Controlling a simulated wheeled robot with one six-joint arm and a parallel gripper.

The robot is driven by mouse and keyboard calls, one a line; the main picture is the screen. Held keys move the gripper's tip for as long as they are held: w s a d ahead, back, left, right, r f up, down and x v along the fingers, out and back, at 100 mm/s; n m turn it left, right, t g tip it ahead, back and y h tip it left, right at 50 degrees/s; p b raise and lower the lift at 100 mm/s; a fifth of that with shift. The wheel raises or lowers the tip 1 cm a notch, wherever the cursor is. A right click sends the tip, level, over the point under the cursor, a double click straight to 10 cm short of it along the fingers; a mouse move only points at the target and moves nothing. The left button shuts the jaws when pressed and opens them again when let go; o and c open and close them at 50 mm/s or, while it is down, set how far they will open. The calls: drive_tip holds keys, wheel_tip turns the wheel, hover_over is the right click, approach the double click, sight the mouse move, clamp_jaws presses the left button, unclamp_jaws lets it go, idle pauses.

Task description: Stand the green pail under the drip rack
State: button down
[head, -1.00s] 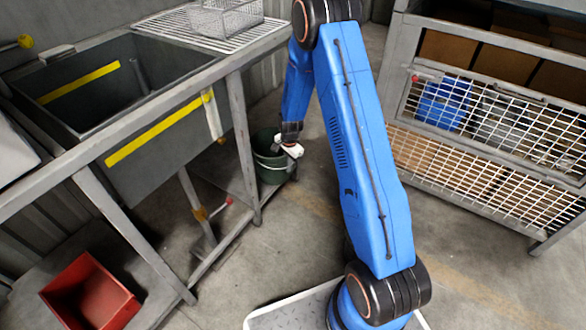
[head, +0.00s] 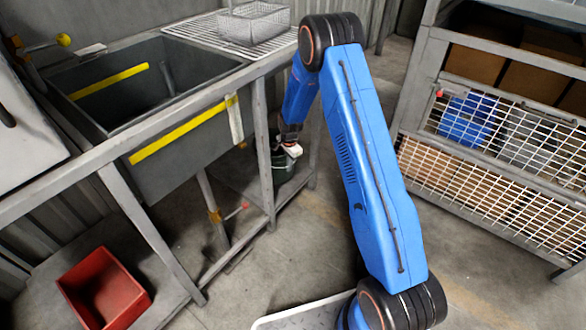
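The green pail (head: 284,172) shows in the head view below the bench's right end, upright. It appears under the drip rack (head: 188,28), between the bench's front leg and a leg farther right. The front leg and my gripper partly hide it. My gripper (head: 291,150) is at the pail's upper right rim, its pale fingers pointing down. The fingers are too small to show whether they are shut on the pail. I cannot tell whether the pail's base rests on the lower shelf, rests on the floor or hangs just above.
A wire basket (head: 254,23) sits on the rack, beside the sink (head: 150,85). A red bin (head: 104,290) is at the lower left. A mesh-fronted shelf unit (head: 480,170) stands at the right. Bench legs (head: 264,160) stand close to the pail. The floor between bench and shelf unit is open.

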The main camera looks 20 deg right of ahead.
drive_tip(key=shift+w+a+f, duration=0.45)
drive_tip(key=shift+w+a, duration=0.15)
drive_tip(key=shift+w, duration=0.25)
drive_tip(key=shift+w+a+f, duration=0.45)
drive_tip(key=shift+w+a, duration=0.15)
drive_tip(key=shift+w, duration=0.25)
drive_tip(key=shift+w+a+f, duration=0.45)
drive_tip(key=shift+w+a, duration=0.15)
drive_tip(key=shift+w, duration=0.25)
drive_tip(key=c, duration=1.9)
unclamp_jaws()
drive_tip(key=shift+c, duration=0.2)
wheel_tip(320, 180, up, 7)
drive_tip(key=shift+s+r, duration=0.2)
drive_tip(key=shift+s, duration=0.1)
drive_tip(key=shift+d, duration=0.15)
